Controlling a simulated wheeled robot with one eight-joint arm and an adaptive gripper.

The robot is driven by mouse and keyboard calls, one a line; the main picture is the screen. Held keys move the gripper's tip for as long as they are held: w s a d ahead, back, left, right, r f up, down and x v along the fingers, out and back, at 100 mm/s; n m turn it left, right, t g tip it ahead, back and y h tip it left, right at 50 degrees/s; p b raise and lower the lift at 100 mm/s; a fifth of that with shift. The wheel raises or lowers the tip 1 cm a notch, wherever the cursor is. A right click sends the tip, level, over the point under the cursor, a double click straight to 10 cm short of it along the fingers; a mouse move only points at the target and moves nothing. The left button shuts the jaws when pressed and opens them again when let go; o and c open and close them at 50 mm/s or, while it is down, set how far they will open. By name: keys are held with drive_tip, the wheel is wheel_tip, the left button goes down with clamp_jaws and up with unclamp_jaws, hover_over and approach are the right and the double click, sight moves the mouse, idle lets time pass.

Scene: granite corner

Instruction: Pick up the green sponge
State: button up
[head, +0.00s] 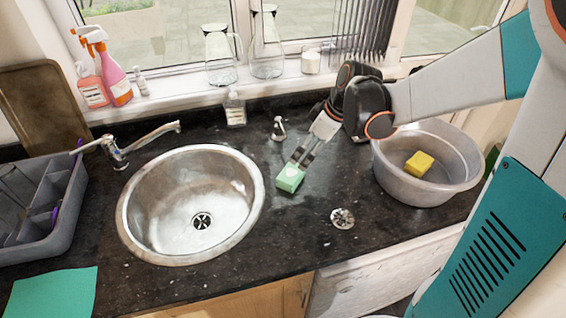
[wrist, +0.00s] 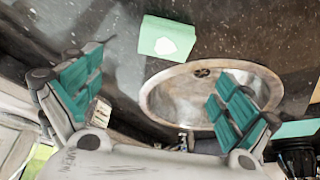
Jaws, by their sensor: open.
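The green sponge (head: 289,180) lies on the dark granite worktop, just right of the round sink. It is a small block with a pale patch on it. In the wrist view the sponge (wrist: 155,29) is at the top middle, beyond my fingertips and apart from them. My gripper (head: 303,154) reaches down from the upper right, with its tips close above and behind the sponge. In the wrist view my gripper (wrist: 155,88) is open, with teal finger pads wide apart and nothing between them. The exact height above the sponge is hard to tell.
The steel sink (head: 150,225) is left of the sponge. A grey basin (head: 400,190) holding a yellow sponge (head: 420,164) stands right. A strainer (head: 342,218) lies in front, and a small metal object (head: 279,129) stands behind. A soap bottle (head: 235,108) is near the sill.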

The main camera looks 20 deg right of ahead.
sight(291, 173)
drive_tip(key=b+x, duration=0.2)
drive_tip(key=x, duration=0.5)
drive_tip(key=shift+f, duration=0.1)
drive_tip(key=shift+a+f, duration=0.25)
drive_tip(key=shift+f, duration=0.25)
drive_tip(key=b+x, duration=0.2)
drive_tip(key=x, duration=0.2)
drive_tip(key=shift+s+a+f, duration=0.1)
drive_tip(key=shift+a, duration=0.1)
drive_tip(key=c, duration=1)
wheel_tip(291, 173, up, 20)
drive_tip(key=p, duration=0.6)
